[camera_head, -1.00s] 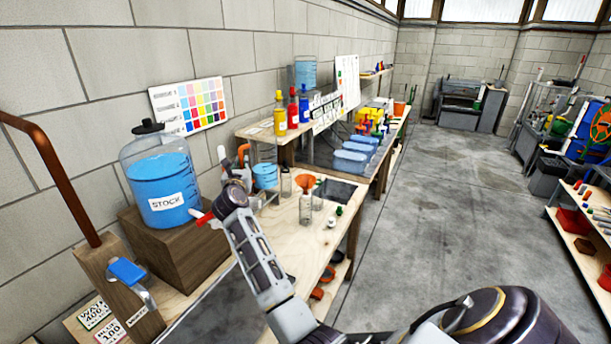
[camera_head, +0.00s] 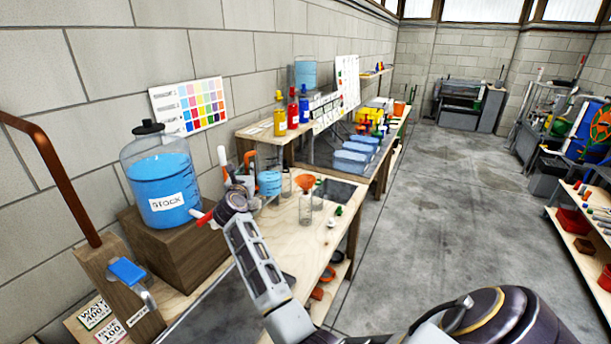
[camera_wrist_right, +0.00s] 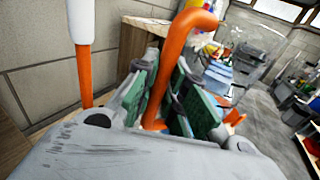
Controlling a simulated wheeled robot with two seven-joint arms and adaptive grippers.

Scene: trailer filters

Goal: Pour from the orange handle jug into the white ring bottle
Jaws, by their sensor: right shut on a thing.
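The orange handle jug (camera_head: 269,184) is clear, with blue liquid in its lower part. Its orange handle (camera_head: 249,157) faces my right gripper (camera_head: 243,184). In the right wrist view the handle (camera_wrist_right: 177,60) passes between the green-padded fingers (camera_wrist_right: 172,98), which are shut on it. The clear jug wall (camera_wrist_right: 252,48) shows behind them. A clear bottle (camera_head: 305,212) stands on the bench right of the jug, with an orange funnel (camera_head: 305,182) at its top. No white ring can be made out, so I cannot tell which bottle is the white ring bottle. My left gripper is out of view.
A large blue STOCK container (camera_head: 160,180) stands on a wooden block left of my gripper. Another clear bottle (camera_head: 286,186) is close to the jug's right. Small caps (camera_head: 332,222) lie near the bench's right edge. Coloured bottles stand on a shelf behind.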

